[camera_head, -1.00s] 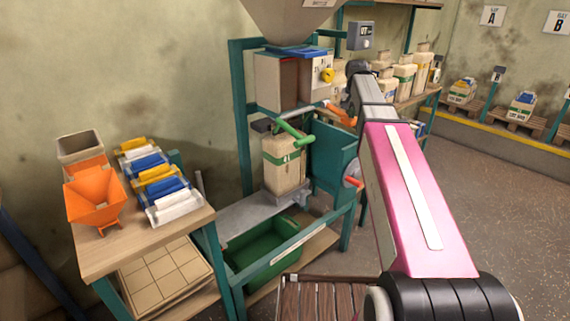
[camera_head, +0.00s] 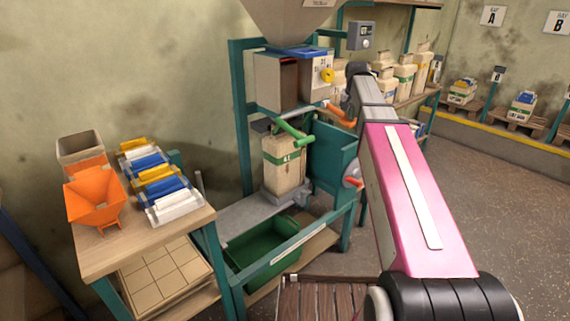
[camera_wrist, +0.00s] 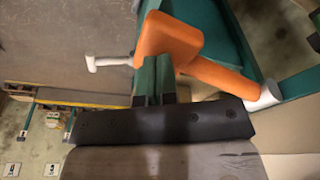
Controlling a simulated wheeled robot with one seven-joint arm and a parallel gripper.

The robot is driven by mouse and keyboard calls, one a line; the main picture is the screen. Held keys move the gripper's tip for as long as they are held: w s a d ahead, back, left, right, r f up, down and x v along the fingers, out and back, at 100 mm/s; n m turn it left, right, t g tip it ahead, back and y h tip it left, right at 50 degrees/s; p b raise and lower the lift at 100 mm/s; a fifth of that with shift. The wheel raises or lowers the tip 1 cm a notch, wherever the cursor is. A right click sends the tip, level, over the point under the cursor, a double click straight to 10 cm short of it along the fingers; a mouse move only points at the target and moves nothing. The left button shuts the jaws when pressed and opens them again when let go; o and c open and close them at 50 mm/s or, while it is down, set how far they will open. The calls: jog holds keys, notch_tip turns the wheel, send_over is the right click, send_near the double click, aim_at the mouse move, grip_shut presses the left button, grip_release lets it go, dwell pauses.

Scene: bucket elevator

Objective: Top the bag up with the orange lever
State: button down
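The orange lever (camera_head: 341,115) sticks out at the right of the filling machine, below its spout box (camera_head: 283,82). In the wrist view the lever (camera_wrist: 170,38) is a thick orange block with an arm running down right to a white end. The bag (camera_head: 285,163), cream with a green band, stands upright under the spout beside a green-handled clamp (camera_head: 295,131). My gripper (camera_wrist: 154,62) has its two dark green fingers close together, with their tips at the orange block. I cannot tell whether they touch it. In the head view my arm hides the gripper.
A green bin (camera_head: 262,250) sits below the bag. A teal panel (camera_head: 332,150) and a red-tipped handle (camera_head: 353,182) stand right of the bag. Filled bags stand on the shelf behind.

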dwell(0.5)
notch_tip(320, 180, up, 9)
dwell(0.4)
jog(key=shift+s, duration=0.1)
dwell(0.5)
